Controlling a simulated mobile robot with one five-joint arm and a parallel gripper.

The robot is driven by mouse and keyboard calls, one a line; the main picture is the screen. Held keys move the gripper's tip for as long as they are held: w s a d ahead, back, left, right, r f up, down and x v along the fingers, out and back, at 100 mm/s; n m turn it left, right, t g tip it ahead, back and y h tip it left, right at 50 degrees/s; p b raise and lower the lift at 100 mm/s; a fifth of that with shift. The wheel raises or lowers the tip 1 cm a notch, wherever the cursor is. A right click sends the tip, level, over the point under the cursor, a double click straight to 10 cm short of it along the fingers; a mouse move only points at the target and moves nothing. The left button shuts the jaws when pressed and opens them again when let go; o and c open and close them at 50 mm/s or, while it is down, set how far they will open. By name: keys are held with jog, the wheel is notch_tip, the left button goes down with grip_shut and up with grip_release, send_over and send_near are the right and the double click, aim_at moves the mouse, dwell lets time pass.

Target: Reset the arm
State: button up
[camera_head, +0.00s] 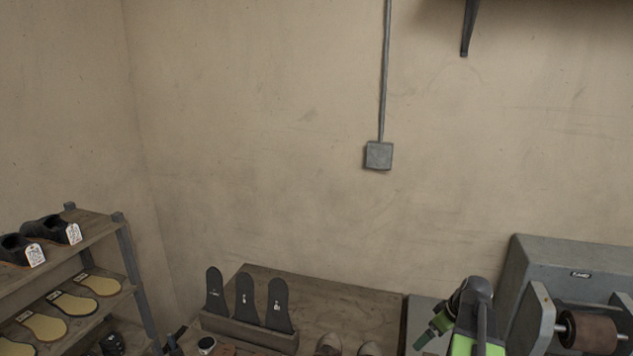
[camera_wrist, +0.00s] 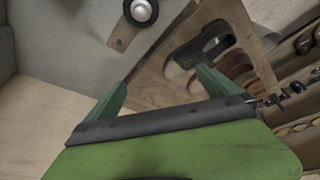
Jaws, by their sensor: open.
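My gripper (camera_head: 432,331) shows at the lower right in the head view, beside the dark and green upper part of my arm (camera_head: 475,312). It points down and to the left above the workbench area. In the wrist view my gripper (camera_wrist: 161,77) has its two green fingers spread apart, with nothing held between them. Beyond the fingers lies a wooden board or bench top (camera_wrist: 150,90). Part of my arm is cut off by the lower edge of the head view.
A grey machine (camera_head: 560,262) with a brown roller (camera_head: 590,332) stands at right, close to my arm. A wooden bench (camera_head: 330,292) holds upright dark insoles (camera_head: 245,300). A shoe shelf (camera_head: 85,238) stands at left. The wall carries a grey box (camera_head: 379,156) and a dark bracket (camera_head: 469,28).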

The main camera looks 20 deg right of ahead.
jog(key=w+a+f+n+g+b, duration=0.1)
jog(key=w+a+f+n+b, duration=0.2)
jog(key=a, duration=1.1)
jog(key=w+a+f+n+g+b, duration=0.1)
jog(key=w+a+f, duration=0.3)
jog(key=a, duration=1)
jog(key=s+a+m+g+b, duration=0.1)
jog(key=s+a+m, duration=0.1)
jog(key=a, duration=0.4)
jog(key=s+a+f+m+g+h, duration=0.1)
jog(key=s+a+m, duration=0.1)
jog(key=a+m, duration=0.3)
jog(key=shift+s+a+f+b, duration=0.2)
jog(key=shift+s+a+b, duration=0.2)
jog(key=shift+a, duration=0.1)
